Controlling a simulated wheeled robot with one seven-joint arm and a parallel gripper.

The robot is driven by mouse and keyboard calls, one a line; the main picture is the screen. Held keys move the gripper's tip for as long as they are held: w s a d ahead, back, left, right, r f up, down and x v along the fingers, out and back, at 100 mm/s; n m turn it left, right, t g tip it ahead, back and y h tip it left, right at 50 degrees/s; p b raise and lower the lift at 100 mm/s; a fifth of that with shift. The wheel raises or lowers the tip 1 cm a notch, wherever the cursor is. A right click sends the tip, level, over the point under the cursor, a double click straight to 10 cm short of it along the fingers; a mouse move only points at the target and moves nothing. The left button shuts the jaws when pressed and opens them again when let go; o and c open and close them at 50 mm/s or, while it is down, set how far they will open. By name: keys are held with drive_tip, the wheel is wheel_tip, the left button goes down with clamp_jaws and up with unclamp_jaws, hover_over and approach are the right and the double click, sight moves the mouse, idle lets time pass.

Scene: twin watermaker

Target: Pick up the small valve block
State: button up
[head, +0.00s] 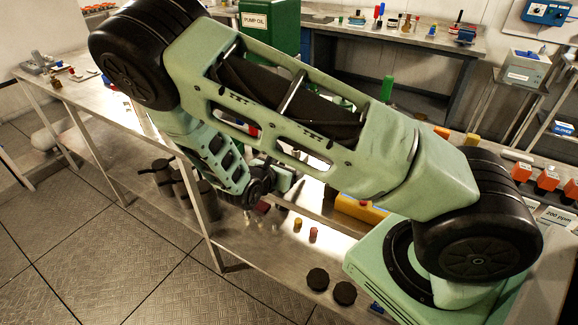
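I cannot single out the small valve block for certain. Small grey and brass-coloured fittings (58,80) lie at the far left end of the long metal bench (95,92), too small to tell apart. My green arm crosses the middle of the head view and bends down over the bench. My gripper (288,195) seems to be at the low end of the arm, near the bench's middle.
A yellow object (360,209), a red cylinder (313,234) and a tan cylinder (297,224) are right of my wrist. Two black round caps (318,279) lie at the front. Dark cylinders (163,178) stand below left. A green pump oil container (270,28) stands behind.

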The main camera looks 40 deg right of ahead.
drive_tip(key=c, duration=1.5)
drive_tip(key=shift+r, duration=0.1)
clamp_jaws()
